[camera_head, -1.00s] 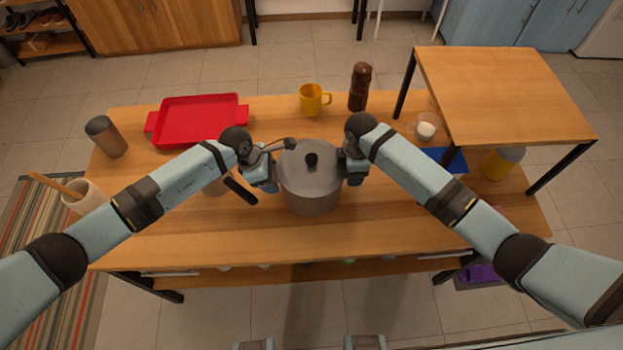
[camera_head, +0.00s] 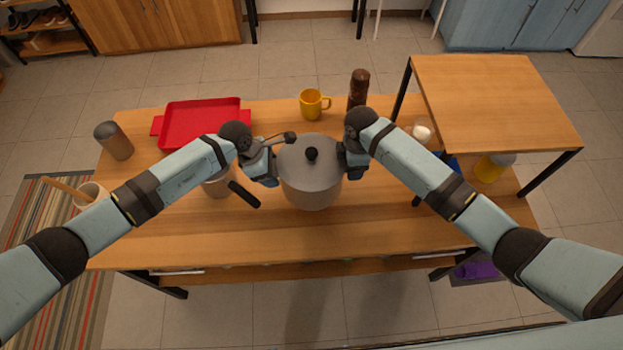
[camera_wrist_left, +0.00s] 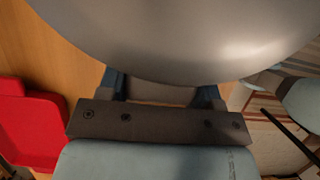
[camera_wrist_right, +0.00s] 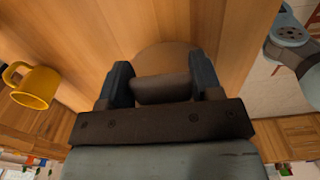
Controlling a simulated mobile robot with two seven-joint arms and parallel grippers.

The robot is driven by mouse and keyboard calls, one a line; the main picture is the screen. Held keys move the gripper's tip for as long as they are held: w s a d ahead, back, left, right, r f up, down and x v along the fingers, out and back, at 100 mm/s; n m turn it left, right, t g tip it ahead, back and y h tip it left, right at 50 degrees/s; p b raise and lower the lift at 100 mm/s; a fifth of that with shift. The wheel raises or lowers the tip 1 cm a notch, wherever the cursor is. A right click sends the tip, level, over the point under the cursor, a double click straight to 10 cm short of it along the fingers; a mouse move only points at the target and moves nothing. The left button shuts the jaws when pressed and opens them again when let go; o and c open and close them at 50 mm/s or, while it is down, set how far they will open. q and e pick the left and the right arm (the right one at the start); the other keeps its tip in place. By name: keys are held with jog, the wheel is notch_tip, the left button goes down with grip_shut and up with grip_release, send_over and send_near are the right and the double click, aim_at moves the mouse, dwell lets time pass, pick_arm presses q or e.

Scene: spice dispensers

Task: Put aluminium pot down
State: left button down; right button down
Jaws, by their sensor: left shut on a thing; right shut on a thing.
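The aluminium pot (camera_head: 312,188) is grey, upright, and has a lid with a black knob. It is over the middle of the table in the head view. My left gripper (camera_head: 274,166) is shut on the pot's left side, and my right gripper (camera_head: 346,164) on its right side. The pot's curved metal fills the top of the left wrist view (camera_wrist_left: 180,40). In the right wrist view, a dark grip piece lies between the fingers (camera_wrist_right: 162,88). The handles are mostly hidden by the grippers. I cannot tell whether the pot's base touches the table.
A small pan with a black handle (camera_head: 243,194) stands just left of the pot on the wooden table (camera_head: 200,245). A red tray (camera_head: 198,122), a yellow mug (camera_head: 313,102) and a brown grinder (camera_head: 358,86) are behind. A raised shelf (camera_head: 495,100) is at right. The table front is clear.

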pick_arm(q)
jog(key=shift+w+r, duration=0.1)
jog(key=shift+r, duration=0.15)
pick_arm(e)
jog(key=shift+r, duration=0.2)
dwell(0.5)
